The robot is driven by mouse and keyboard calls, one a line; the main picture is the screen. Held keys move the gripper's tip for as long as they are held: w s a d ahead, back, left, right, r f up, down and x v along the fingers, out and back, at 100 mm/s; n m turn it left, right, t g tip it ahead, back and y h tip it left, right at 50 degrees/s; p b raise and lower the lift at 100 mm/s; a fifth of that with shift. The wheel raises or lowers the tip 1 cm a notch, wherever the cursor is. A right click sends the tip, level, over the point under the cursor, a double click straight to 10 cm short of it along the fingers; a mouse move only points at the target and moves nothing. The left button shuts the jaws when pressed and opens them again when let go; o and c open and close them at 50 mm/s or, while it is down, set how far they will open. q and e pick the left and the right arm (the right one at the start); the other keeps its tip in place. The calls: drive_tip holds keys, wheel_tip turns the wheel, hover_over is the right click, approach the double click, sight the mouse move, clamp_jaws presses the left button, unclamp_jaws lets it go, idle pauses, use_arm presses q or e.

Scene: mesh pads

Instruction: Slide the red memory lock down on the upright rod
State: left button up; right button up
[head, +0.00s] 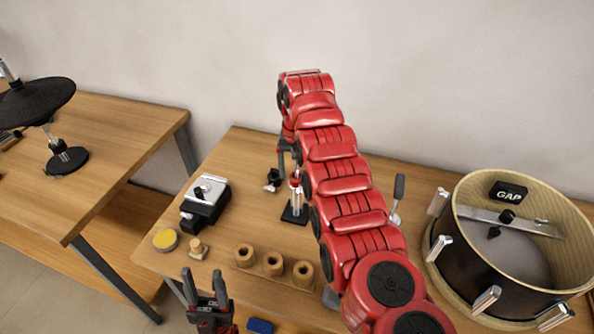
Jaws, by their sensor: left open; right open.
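The upright rod (297,199) stands on a small black base (292,216) near the middle of the table. A small red piece that looks like the memory lock (296,181) is around the rod's upper part. My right gripper (288,163) points down at the rod's top, open, just above the red piece. My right arm hides part of the rod's right side, and I cannot tell whether the fingers touch the rod. My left gripper (205,285) is open and empty at the table's front edge, fingers up.
A blue block (260,326) is at the front. A large drum (470,272) fills the right. A cymbal (38,100) stands on the other table.

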drive_tip(key=shift+r, duration=0.2)
wheel_tip(320, 180, up, 2)
drive_tip(key=shift+b, duration=0.4)
wheel_tip(320, 180, up, 3)
drive_tip(key=shift+d+f+p, duration=0.15)
drive_tip(key=shift+f+p, duration=0.05)
drive_tip(key=shift+p, duration=0.55)
wheel_tip(320, 180, up, 12)
drive_tip(key=p, duration=1.2)
drive_tip(key=shift+r, duration=0.2)
